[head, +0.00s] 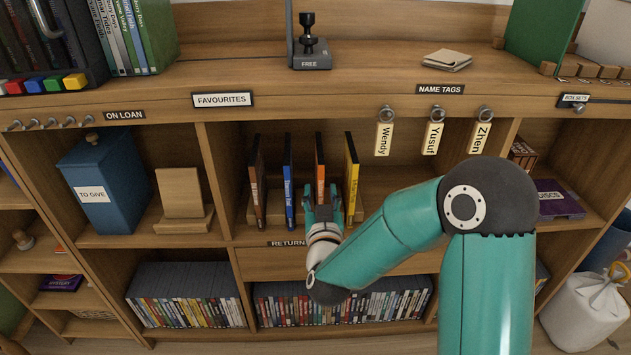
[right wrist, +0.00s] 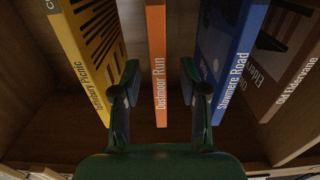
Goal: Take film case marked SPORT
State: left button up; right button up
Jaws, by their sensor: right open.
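My right gripper (head: 322,205) is open in front of the orange case. In the right wrist view its fingers (right wrist: 157,95) flank the orange spine. My left gripper is out of view.
Blue and yellow cases stand close on either side of the fingers. A shelf divider (head: 212,180) is left of the bay. Name tags (head: 383,138) hang at right. A wooden drawer (head: 262,264) and packed film cases (head: 340,305) lie below.

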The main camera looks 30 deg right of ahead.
jog(key=x, duration=0.3)
jog(key=shift+w+d+f+b, duration=0.2)
jog(key=shift+w+b, duration=0.1)
jog(key=shift+b, duration=0.05)
jog(key=shift+w+d, duration=0.25)
jog(key=shift+w, duration=0.25)
jog(key=shift+r, duration=0.1)
grip_shut()
